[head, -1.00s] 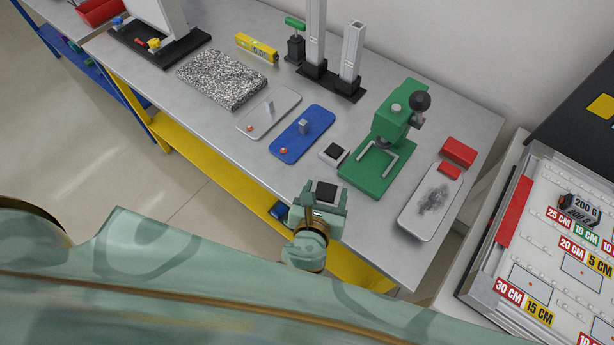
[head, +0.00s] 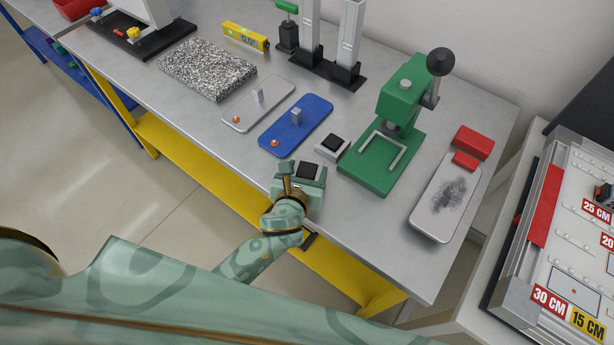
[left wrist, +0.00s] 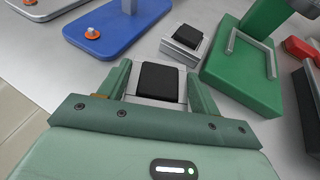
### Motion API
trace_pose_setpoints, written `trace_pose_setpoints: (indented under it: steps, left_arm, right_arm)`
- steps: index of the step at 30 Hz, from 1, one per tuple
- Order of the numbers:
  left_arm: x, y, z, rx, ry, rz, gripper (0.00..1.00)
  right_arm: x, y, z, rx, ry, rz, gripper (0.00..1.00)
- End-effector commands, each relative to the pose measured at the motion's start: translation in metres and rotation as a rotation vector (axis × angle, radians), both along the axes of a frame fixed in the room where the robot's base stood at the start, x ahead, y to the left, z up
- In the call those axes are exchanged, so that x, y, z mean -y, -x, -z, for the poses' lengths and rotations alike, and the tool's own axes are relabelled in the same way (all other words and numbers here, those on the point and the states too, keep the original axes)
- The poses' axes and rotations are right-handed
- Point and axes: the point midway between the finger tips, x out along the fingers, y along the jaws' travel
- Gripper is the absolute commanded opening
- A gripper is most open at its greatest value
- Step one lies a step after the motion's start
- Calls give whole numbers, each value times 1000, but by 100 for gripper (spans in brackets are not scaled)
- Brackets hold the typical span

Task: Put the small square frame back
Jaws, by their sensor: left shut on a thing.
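A small square frame (left wrist: 157,82), silver with a black square middle, is between the fingers of my left gripper (left wrist: 160,88). In the head view the same frame (head: 309,170) shows at the tip of my left gripper (head: 306,175), over the table's front edge. The gripper is shut on it. A similar silver square piece with a black top (head: 332,147) lies on the table just beyond, apart from the held one; it also shows in the left wrist view (left wrist: 184,42). Whether the held frame touches the table cannot be told. My right gripper is not in view.
A green press (head: 375,165) stands right of the loose square piece. A blue plate (head: 285,135) with a post lies to its left. A grey plate (head: 430,220) and red blocks (head: 473,142) are at the right. Bare grey table (head: 350,215) lies right of my gripper.

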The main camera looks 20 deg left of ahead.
Motion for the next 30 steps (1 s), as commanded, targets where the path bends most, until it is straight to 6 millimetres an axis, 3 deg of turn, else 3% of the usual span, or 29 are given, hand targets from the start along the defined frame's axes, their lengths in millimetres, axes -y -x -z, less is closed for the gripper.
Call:
trace_pose_setpoints:
  steps: [1, 11, 12, 14, 24, 30]
  left_arm:
    - [0, 0, 7, 0, 1, 0, 33]
    - [0, 0, 5, 1, 0, 0, 33]
    - [0, 0, 5, 1, 0, 0, 69]
    - [0, 0, 5, 1, 0, 0, 85]
    - [0, 1, 1, 1, 0, 0, 85]
    - [1, 34, -13, 0, -1, 0, 85]
  right_arm:
    - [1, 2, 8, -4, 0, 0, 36]
    - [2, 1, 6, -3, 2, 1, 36]
    - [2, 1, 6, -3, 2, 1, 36]
    - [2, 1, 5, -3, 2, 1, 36]
    - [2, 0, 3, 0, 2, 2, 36]
    - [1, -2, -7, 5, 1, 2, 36]
